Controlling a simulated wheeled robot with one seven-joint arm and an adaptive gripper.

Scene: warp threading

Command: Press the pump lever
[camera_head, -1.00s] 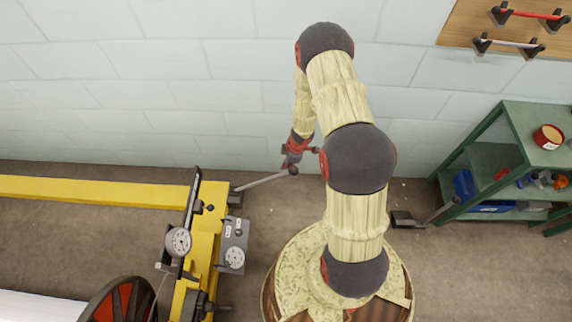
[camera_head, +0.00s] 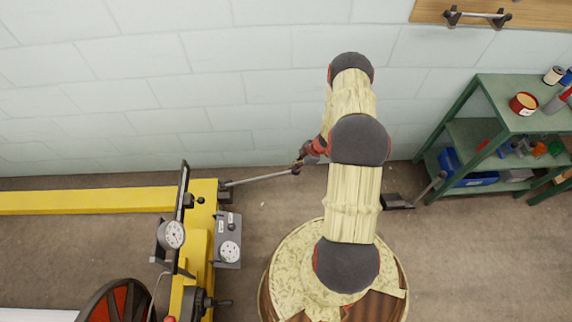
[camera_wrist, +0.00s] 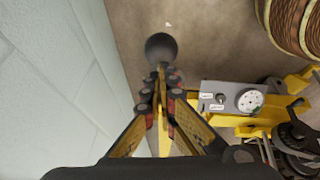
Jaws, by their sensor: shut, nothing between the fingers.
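The pump lever (camera_head: 258,178) is a thin grey rod that sticks out to the right from the yellow machine (camera_head: 203,220). It ends in a dark ball knob (camera_head: 296,169). In the wrist view the ball knob (camera_wrist: 161,47) shows large, just beyond my fingertips. My gripper (camera_head: 302,160) is at the knob end of the lever, with its fingers shut and empty. The gripper also shows in the wrist view (camera_wrist: 160,84), its fingertips together over the lever line. The rod behind the fingers is mostly hidden there. I cannot tell whether the fingertips touch the lever.
A grey box with a dial (camera_head: 228,240) and a round gauge (camera_head: 173,235) are on the machine. A pale block wall (camera_head: 180,90) runs close behind the lever. A green shelf (camera_head: 490,95) stands at the right. Bare floor lies right of the machine.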

